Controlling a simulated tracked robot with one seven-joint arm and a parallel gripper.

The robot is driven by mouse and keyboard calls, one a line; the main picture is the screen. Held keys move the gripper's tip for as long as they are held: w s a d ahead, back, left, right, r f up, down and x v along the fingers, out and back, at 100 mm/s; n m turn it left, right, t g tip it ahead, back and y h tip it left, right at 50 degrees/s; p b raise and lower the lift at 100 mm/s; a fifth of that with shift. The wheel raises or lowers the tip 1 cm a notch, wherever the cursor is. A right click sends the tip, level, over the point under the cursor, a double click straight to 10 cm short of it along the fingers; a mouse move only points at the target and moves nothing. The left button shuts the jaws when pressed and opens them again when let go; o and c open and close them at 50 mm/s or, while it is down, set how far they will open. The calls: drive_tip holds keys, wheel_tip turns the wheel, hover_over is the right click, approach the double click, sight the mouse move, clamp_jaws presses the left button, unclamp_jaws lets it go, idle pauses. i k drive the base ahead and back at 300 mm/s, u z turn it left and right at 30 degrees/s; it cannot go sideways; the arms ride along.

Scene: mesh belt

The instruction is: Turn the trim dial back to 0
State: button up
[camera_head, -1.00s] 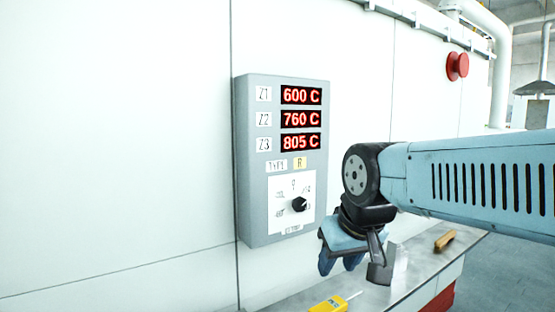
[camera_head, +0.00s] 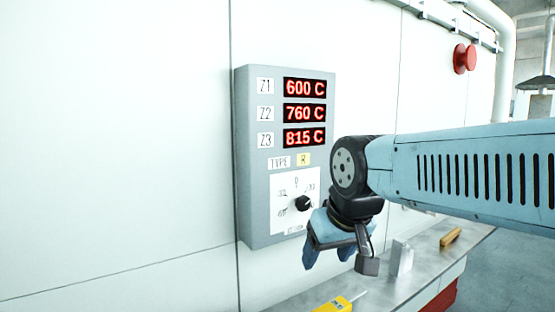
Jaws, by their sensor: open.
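The trim dial is a small black knob (camera_head: 303,203) on a white scale plate (camera_head: 284,188), low on the grey control panel (camera_head: 257,170). A 0 mark stands at the top of the plate, with other marks to its left and upper right. The knob's pointer direction is too small to read. The display above (camera_head: 304,114) reads Z1 600 C, Z2 760 C and Z3 815 C. My gripper (camera_head: 337,262) hangs open and empty, pointing down, just right of and below the knob. It appears apart from the knob and covers the plate's lower right corner.
A steel ledge (camera_head: 385,288) runs below the panel. On it lie a yellow device (camera_head: 335,304), a pale upright block (camera_head: 400,258) and a tan-handled item (camera_head: 451,237). A red button (camera_head: 464,59) sits on the wall at upper right. The wall left of the panel is clear.

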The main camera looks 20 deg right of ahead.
sight(303, 203)
drive_tip(key=z, duration=0.5)
drive_tip(key=k, duration=1.3)
drive_tip(key=z, duration=0.4)
drive_tip(key=i, duration=0.6)
drive_tip(key=z, duration=0.25)
